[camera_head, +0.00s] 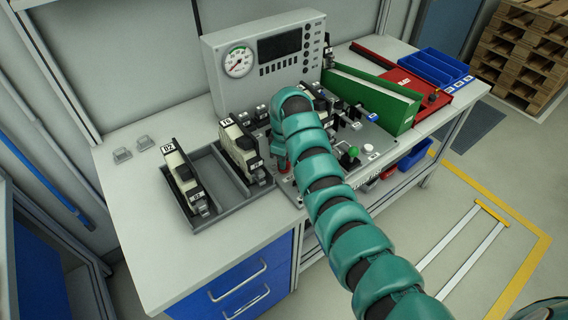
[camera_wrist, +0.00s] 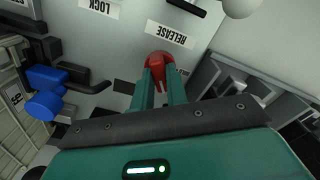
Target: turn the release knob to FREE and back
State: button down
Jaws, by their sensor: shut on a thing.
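The release knob (camera_wrist: 158,62) is red and sits on a light grey panel below a white RELEASE label (camera_wrist: 171,34) in the wrist view. My gripper (camera_wrist: 160,84) is shut on the knob, with a teal finger on either side of it. Part of a small label beside the knob shows, but the fingers and knob hide most of it. In the head view my teal arm reaches over the bench to the panel (camera_head: 352,172), and my gripper (camera_head: 281,163) is low at the panel's left side. The knob is hardly visible there.
A grey tray (camera_head: 192,221) holding module D2 (camera_head: 184,176) stands left of the panel. A gauge console (camera_head: 222,84) stands behind. A green bin (camera_head: 385,108) and red tray (camera_head: 420,92) are to the right. A LOCK label (camera_wrist: 99,7) and blue knobs (camera_wrist: 45,104) are near my gripper.

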jog(key=shift+m, duration=0.4)
jog(key=c, duration=1.4)
grip_release()
notch_tip(320, 180, up, 17)
jog(key=shift+p, duration=0.4)
jog(key=shift+r, duration=0.15)
